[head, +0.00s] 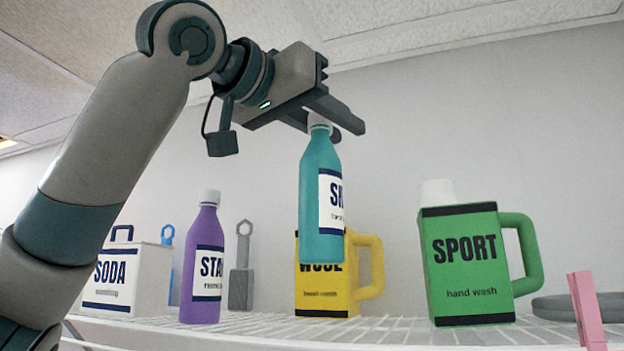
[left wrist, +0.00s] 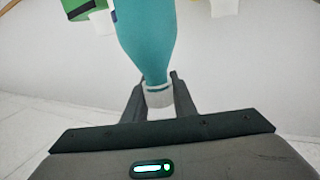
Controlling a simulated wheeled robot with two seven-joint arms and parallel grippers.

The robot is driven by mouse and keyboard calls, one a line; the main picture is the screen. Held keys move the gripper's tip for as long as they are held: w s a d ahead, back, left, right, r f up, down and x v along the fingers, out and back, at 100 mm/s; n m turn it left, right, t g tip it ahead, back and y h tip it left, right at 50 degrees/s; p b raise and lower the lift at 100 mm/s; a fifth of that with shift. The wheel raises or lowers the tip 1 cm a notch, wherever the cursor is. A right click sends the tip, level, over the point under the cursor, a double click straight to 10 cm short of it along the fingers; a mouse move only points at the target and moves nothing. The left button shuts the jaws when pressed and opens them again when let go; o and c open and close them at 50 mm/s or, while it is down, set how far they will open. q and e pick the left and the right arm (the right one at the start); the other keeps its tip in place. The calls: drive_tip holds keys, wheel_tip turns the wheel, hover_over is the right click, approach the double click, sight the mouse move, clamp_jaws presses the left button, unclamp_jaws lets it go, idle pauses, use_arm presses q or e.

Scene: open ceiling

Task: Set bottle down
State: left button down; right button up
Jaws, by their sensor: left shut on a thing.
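A teal bottle (head: 321,190) with a white cap and a white label hangs upright above the shelf in the head view. My left gripper (head: 330,118) is shut on the bottle's cap and neck from above. The bottle's base is above the white tiled-looking shelf (head: 385,328) and overlaps the yellow jug in the picture. In the left wrist view the teal bottle (left wrist: 145,40) runs away from the fingers, with its white cap between them. My right gripper is not in view.
A purple bottle (head: 202,265), a yellow jug (head: 370,268) and a green jug (head: 468,262) stand on the shelf. A white SODA box (head: 125,275) is at left. A pink peg (head: 587,310) and a grey coiled item (head: 560,306) are at right. Some shelf shows between the yellow and green jugs.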

use_arm(q)
drive_tip(key=w+a+f+p, duration=0.2)
drive_tip(key=w+a+f, duration=0.1)
drive_tip(key=w, duration=0.2)
drive_tip(key=shift+a+f, duration=0.15)
drive_tip(key=shift+f, duration=0.15)
wheel_tip(320, 180, down, 4)
drive_tip(key=shift+r+p, duration=0.1)
drive_tip(key=shift+p, duration=1.1)
drive_tip(key=shift+s+f, duration=0.1)
drive_tip(key=shift+f, duration=0.1)
